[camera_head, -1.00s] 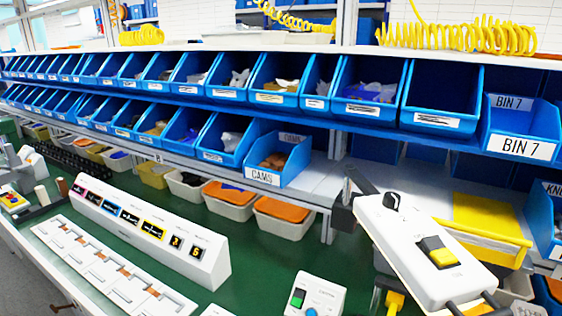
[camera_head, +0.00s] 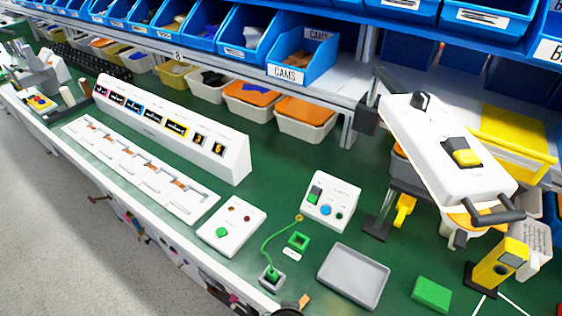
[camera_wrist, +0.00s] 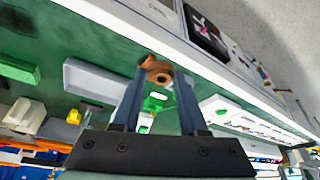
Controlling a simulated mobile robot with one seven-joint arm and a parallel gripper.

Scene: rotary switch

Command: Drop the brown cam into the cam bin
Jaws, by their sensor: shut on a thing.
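The brown cam (camera_wrist: 158,73) is between the two fingertips of my gripper (camera_wrist: 160,78) in the wrist view; the gripper is shut on it. The cam has a rounded shape with a hole. In the head view a small orange-brown piece (camera_head: 304,300) shows at the bottom edge beside a dark part, probably the held cam; the gripper itself is mostly out of that frame.
The green bench (camera_head: 290,165) holds a grey tray (camera_head: 354,276), a green block (camera_head: 432,293), a white button box (camera_head: 331,201) and a long white display box (camera_head: 170,130). A white switch unit (camera_head: 447,150) stands at right. Blue bins (camera_head: 247,35) line the shelf.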

